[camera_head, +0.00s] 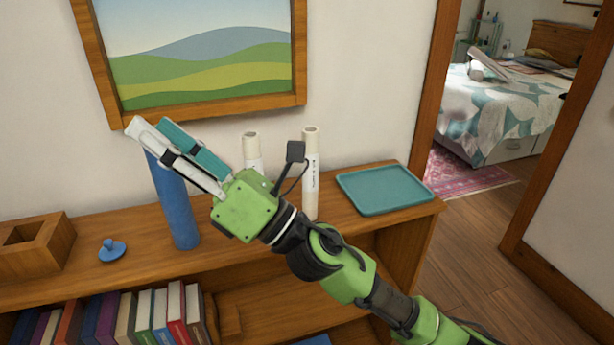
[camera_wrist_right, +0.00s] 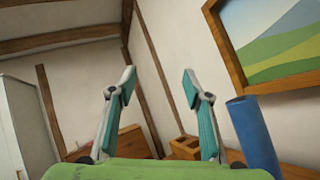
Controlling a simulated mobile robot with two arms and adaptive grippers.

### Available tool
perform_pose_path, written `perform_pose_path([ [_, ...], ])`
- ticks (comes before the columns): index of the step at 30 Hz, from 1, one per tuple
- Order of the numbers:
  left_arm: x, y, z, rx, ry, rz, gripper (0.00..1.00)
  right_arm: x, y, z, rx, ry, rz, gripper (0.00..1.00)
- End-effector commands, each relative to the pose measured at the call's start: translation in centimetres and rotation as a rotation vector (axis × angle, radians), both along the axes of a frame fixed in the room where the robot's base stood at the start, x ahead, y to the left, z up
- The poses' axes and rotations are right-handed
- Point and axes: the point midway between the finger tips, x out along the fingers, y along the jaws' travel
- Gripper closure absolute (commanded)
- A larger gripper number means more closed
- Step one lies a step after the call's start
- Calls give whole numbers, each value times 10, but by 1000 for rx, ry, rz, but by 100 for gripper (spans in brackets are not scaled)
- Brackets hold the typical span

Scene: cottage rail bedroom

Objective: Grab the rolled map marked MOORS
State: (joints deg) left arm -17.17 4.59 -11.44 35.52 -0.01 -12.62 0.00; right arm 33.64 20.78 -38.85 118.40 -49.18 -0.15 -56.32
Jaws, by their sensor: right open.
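Two cream rolled maps stand upright on the wooden shelf top. One (camera_head: 311,165) stands right of my right gripper and has small dark writing that I cannot read. I cannot tell which is marked MOORS. My right gripper (camera_head: 152,127) is open and empty, above the shelf and left of both maps; its spread fingers also show in the wrist view (camera_wrist_right: 158,80). It overlaps the top of a blue tube (camera_head: 177,210) in the head view. My left gripper is not in view.
The blue tube also shows at the wrist view's right (camera_wrist_right: 254,138). A wooden box (camera_head: 62,243) and a blue knobbed lid (camera_head: 112,252) are at the shelf's left. A teal tray (camera_head: 385,188) lies at its right end.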

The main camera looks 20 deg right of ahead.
Motion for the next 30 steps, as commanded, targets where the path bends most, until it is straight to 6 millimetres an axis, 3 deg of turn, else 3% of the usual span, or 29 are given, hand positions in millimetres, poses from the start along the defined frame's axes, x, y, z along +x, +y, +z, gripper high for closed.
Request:
perform_pose_path([
  [2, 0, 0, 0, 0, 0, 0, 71, -25, 34, 8, -199, -257, 19, 55],
  [6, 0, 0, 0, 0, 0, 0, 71, -56, 76, -15, -553, -699, 53, 55],
  [10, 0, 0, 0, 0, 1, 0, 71, -57, 86, -60, -894, -1087, 92, 55],
  [13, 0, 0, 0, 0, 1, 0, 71, -37, 70, -94, -1168, -1359, 137, 55],
  [17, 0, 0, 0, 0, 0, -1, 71, 9, 16, -123, -1546, -1649, 229, 55],
  [20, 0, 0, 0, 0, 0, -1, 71, 48, -47, -124, -1847, -1802, 339, 55],
  [24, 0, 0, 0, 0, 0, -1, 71, 87, -142, -97, -2224, -1876, 530, 55],
  [27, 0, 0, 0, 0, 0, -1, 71, 98, -196, -72, -2413, -1854, 656, 55],
  [28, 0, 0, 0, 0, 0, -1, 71, 99, -208, -66, 2447, 1839, -686, 55],
  [30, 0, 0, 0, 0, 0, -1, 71, 100, -230, -55, 2434, 1755, -718, 55],
])
